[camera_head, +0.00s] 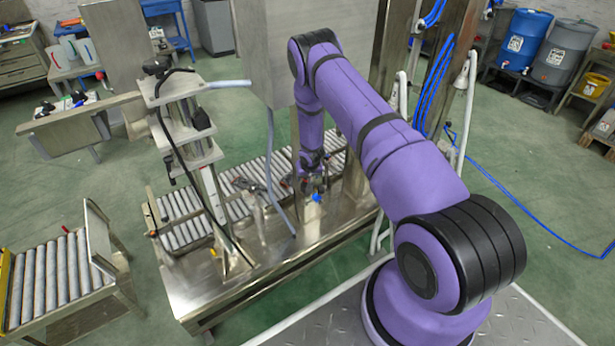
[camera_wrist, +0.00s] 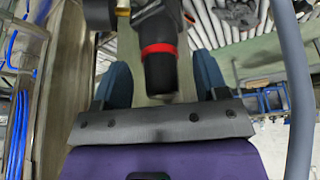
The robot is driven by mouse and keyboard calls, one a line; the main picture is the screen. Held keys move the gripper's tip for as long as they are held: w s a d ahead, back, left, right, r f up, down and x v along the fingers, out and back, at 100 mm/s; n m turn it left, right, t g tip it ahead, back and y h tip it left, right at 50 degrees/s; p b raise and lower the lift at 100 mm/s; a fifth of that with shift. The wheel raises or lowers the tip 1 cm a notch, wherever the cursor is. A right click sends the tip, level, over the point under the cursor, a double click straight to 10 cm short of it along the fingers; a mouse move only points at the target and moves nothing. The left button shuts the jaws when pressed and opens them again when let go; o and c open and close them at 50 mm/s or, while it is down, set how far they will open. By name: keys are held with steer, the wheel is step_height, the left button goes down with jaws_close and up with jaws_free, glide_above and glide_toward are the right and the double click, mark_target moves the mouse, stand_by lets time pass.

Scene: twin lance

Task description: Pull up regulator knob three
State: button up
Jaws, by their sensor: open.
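In the wrist view, a black regulator knob (camera_wrist: 160,72) with a red ring at its base lies between the two dark blue fingers of my gripper (camera_wrist: 160,62). The fingers are open, one on each side, with a visible gap to the knob. I see no number on it, so I cannot tell whether it is knob three. In the head view, my gripper (camera_head: 312,168) is low over the steel conveyor table, and the arm and its small size hide the knob there. A small blue part (camera_head: 317,197) shows just below the gripper.
A roller conveyor (camera_head: 185,215) runs along the steel table (camera_head: 225,285). A grey hose (camera_head: 272,175) hangs close to the left of my gripper and also shows at right in the wrist view (camera_wrist: 297,90). A clamp stand (camera_head: 180,120) rises farther left.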

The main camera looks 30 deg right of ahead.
steer(key=shift+w+f, duration=0.15)
steer(key=shift+f, duration=0.2)
steer(key=shift+c, duration=0.3)
jaws_close()
steer(key=shift+r, duration=0.6)
steer(key=shift+o, duration=0.3)
jaws_free()
